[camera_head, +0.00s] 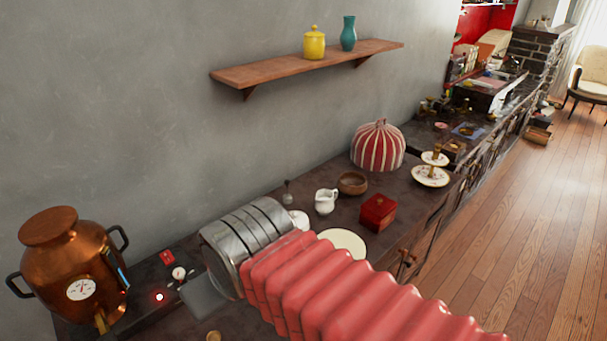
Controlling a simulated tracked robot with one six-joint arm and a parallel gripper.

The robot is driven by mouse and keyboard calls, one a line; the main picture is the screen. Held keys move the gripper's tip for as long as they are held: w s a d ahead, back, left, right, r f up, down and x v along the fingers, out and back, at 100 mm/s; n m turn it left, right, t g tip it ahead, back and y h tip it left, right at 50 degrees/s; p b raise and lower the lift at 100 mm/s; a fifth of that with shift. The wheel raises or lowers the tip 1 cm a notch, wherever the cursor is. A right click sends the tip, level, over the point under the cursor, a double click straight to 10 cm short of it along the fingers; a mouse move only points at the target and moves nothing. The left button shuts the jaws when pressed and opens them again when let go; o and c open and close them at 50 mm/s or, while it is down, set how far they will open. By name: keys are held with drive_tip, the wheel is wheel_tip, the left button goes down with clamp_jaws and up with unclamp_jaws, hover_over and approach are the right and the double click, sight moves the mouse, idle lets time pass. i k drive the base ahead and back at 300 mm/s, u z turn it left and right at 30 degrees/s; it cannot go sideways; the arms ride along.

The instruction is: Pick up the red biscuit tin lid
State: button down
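The red biscuit tin (375,221) stands on the dark counter, right of centre. Its red lid (378,204) sits on top, with a small knob or mark at its middle that is too small to make out. My arm, with red bellows and a slotted metal end section, reaches in from the lower right and points left. It passes in front of the counter, left of and nearer than the tin, and does not appear to touch it. My gripper's fingers do not show beyond the metal section, so I see nothing held.
A pale plate (345,241) lies between my arm and the tin. A white jug (325,201), a brown bowl (352,183), a striped tea cosy (378,146) and a tiered stand (431,176) are close by. A copper urn (65,262) stands left. A shelf (285,69) hangs above.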

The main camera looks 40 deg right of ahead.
sight(378, 205)
drive_tip(key=z, duration=0.55)
drive_tip(key=k, duration=1.3)
drive_tip(key=z, duration=0.95)
drive_tip(key=i, duration=1)
drive_tip(key=u, duration=0.85)
